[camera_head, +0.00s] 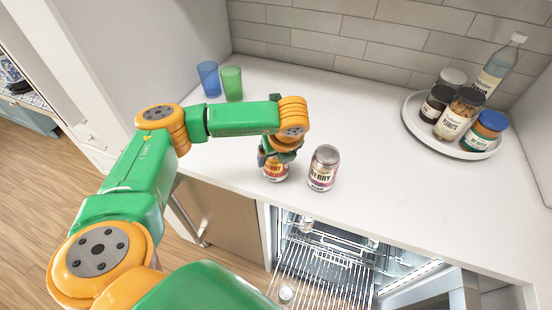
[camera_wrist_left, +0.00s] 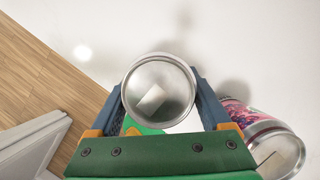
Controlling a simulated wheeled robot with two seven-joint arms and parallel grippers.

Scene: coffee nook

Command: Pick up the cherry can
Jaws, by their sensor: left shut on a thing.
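The cherry can (camera_head: 274,172), with a red and orange label ending in "RRY", is between the fingers of my left gripper (camera_head: 275,156). The gripper comes down over it from above and hides its upper part in the head view. In the left wrist view the silver top of the can (camera_wrist_left: 159,92) sits between the two blue fingers of the gripper (camera_wrist_left: 160,95), which is shut on it. The can is near the counter's front edge. I cannot tell whether its base touches the counter. My right gripper is not in view.
A pink and purple berry can (camera_head: 323,169) stands just right of the held can, and shows in the wrist view (camera_wrist_left: 262,140). Blue (camera_head: 208,79) and green (camera_head: 231,83) cups stand behind. A round tray (camera_head: 414,117) holds jars and a bottle. An open appliance with a rack (camera_head: 325,268) lies below.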

